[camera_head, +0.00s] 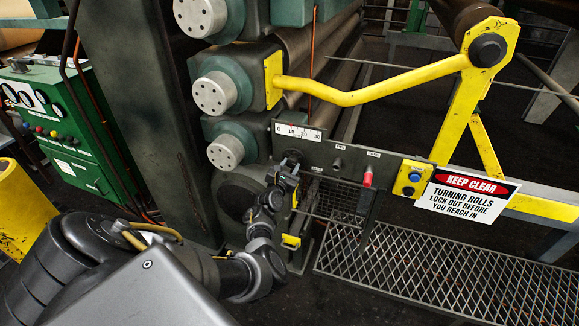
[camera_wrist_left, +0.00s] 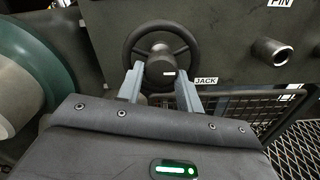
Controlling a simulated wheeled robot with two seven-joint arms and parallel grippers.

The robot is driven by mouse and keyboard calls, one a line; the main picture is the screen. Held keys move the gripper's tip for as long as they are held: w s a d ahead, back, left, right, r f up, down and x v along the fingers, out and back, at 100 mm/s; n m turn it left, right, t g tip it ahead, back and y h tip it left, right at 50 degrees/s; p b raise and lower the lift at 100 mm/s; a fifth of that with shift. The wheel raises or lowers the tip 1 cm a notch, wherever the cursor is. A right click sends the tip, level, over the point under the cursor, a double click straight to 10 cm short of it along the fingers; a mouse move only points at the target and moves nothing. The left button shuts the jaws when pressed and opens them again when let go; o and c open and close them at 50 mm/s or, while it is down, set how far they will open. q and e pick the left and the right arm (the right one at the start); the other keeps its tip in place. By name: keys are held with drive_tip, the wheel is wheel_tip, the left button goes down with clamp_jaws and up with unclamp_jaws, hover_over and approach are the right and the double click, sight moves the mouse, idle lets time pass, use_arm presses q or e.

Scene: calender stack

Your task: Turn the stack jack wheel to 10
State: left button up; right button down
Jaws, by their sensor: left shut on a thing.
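The jack wheel (camera_wrist_left: 128,42) is a dark round handwheel with spokes and a hub, beside a JACK label in the left wrist view. In the head view the wheel (camera_head: 291,158) sits at the left end of the dark control panel, partly hidden by my gripper. My left gripper (camera_wrist_left: 160,74) is shut on the wheel, with one finger on each side of its hub area. In the head view the gripper (camera_head: 287,170) reaches up to the wheel from below. A white scale (camera_head: 299,132) above the wheel runs from 0 to 30, with a small red mark towards its left end.
A pin knob (camera_head: 337,163), a red handle (camera_head: 367,177) and a yellow button box (camera_head: 411,178) lie to the right of the wheel. Large rolls with round end caps (camera_head: 226,152) stand at left. A KEEP CLEAR sign (camera_head: 466,194) hangs at right above grating (camera_head: 420,275).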

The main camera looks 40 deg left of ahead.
idle(0.3)
use_arm(q)
drive_tip(key=o, duration=1)
drive_tip(key=shift+s, duration=0.1)
drive_tip(key=v, duration=1)
drive_tip(key=shift+s+d, duration=0.2)
drive_tip(key=shift+s, duration=0.1)
